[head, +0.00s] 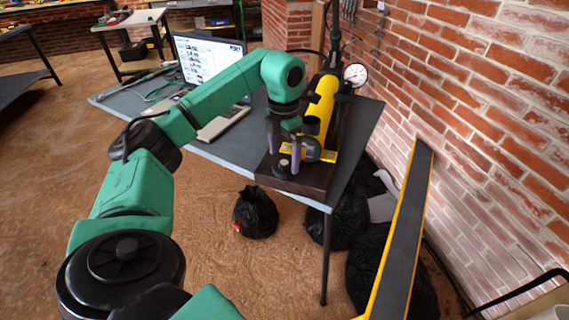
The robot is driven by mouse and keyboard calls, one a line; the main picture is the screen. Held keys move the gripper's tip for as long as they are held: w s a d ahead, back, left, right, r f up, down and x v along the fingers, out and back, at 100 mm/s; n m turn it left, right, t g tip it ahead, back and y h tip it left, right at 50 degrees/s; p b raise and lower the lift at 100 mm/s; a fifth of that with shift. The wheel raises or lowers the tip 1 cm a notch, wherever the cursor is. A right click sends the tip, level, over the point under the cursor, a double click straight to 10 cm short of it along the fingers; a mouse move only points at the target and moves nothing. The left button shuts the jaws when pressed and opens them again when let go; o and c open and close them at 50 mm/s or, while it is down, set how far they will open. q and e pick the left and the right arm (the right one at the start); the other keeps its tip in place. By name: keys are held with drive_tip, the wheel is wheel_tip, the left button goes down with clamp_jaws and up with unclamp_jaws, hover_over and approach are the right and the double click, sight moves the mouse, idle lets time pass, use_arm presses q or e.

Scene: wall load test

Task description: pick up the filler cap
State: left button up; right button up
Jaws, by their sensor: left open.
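A small dark round piece that looks like the filler cap (283,170) sits on the dark base block (305,185) near the table's front corner. My left gripper (284,160) points down over it, open, with one purple finger on each side. I cannot tell whether the fingers touch it. My right gripper is not in view.
A pressure gauge (355,75) is beside the cylinder. A laptop (208,62) and cables lie on the grey table (235,145). A brick wall (490,110) rises at the right. Black bags (256,212) and a long yellow-edged beam (403,225) are in front.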

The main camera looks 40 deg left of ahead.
sight(282, 168)
use_arm(q)
wheel_tip(282, 168, down, 3)
drive_tip(key=shift+r, duration=0.1)
drive_tip(key=c, duration=1.3)
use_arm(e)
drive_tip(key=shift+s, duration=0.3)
use_arm(q)
drive_tip(key=shift+o, duration=0.2)
drive_tip(key=shift+r, duration=0.1)
